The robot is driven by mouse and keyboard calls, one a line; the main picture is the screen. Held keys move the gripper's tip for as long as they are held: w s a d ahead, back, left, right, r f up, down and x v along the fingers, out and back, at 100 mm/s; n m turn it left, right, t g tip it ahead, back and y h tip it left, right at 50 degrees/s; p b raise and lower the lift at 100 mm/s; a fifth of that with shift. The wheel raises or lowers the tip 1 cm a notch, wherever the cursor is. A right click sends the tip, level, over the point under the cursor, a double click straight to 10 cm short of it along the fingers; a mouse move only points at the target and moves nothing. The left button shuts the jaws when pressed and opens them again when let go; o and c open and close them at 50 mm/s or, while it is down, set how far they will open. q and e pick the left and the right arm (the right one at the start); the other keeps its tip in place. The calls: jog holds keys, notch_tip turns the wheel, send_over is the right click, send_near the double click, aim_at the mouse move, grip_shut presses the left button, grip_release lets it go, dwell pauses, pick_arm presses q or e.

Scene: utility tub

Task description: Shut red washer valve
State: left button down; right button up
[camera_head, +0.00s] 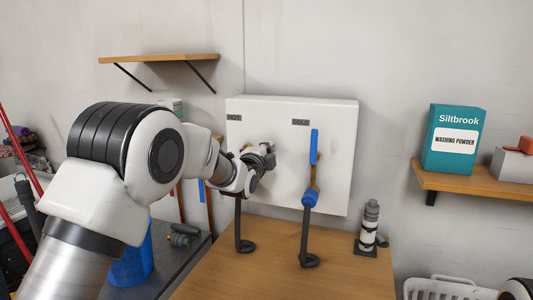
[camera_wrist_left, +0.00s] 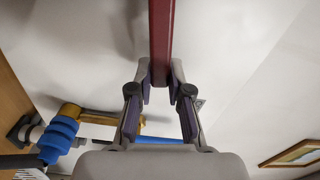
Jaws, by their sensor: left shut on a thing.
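The red valve handle (camera_wrist_left: 161,35) is a long flat red bar running up from between my left fingertips in the left wrist view. My left gripper (camera_wrist_left: 160,88) is shut on it, with a fingertip on each side. In the head view my left gripper (camera_head: 268,152) is in front of the white wall box (camera_head: 335,165), below and right of the HOT label (camera_head: 234,117). There the gripper and wrist hide most of the red valve. A dark hose (camera_head: 239,225) hangs below it. My right gripper is not in view.
The cold valve's blue handle (camera_head: 314,147) stands upright just right of my left gripper, with a blue collar (camera_head: 310,198) and hose below. A wooden surface (camera_head: 290,275) lies beneath. A grey-and-white cylinder (camera_head: 369,225) stands at right. A shelf holds a washing powder box (camera_head: 455,140).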

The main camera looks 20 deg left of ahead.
pick_arm(q)
jog(key=shift+f+m+b, duration=0.4)
jog(key=shift+m+b, duration=0.15)
jog(key=shift+m, duration=0.45)
